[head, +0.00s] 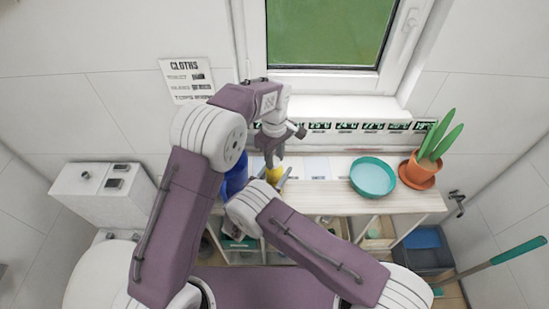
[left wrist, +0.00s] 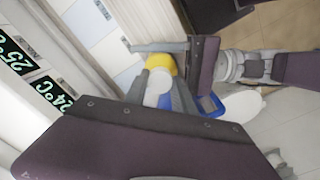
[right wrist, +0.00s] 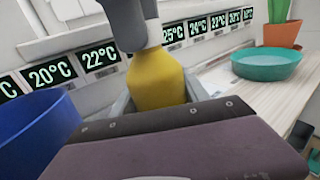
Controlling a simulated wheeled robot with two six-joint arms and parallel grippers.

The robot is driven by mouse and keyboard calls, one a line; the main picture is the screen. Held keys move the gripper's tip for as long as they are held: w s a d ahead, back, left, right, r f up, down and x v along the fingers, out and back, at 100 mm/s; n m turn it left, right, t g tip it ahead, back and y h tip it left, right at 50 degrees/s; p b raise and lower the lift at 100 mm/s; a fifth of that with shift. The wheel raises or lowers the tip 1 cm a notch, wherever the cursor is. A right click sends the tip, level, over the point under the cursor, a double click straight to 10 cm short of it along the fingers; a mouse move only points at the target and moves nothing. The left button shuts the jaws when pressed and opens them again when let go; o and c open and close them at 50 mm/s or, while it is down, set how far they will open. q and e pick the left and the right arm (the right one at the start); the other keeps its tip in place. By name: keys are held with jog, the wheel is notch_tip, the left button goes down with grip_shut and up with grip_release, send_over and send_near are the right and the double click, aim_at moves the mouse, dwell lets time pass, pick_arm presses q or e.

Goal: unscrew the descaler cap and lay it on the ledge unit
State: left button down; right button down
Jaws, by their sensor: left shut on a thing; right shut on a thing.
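The descaler is a yellow bottle (head: 274,174) at the left part of the pale wood-topped ledge unit (head: 325,203). It stands upright in the right wrist view (right wrist: 157,80). My right gripper (head: 279,182) is shut on its yellow body from the front. My left gripper (head: 268,156) comes from above and is shut at the bottle's top, on the cap. In the left wrist view, a pale cap (left wrist: 157,88) shows between the left fingers, next to the yellow body (left wrist: 161,62). The fingers hide most of the cap, so I cannot tell whether it is loose.
A blue container (head: 235,176) stands close left of the bottle. A teal bowl (head: 372,179) and a potted plant (head: 420,170) stand on the right of the ledge unit. The top between bottle and bowl looks mostly clear. A row of temperature displays (right wrist: 100,58) runs behind.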

aim_at(275, 160)
pick_arm(q)
jog(key=shift+r, duration=0.2)
dwell(0.5)
jog(key=shift+r, duration=0.95)
jog(key=shift+r, duration=2)
pick_arm(e)
jog(key=shift+c, duration=2.3)
grip_release()
pick_arm(q)
jog(key=shift+f, duration=0.1)
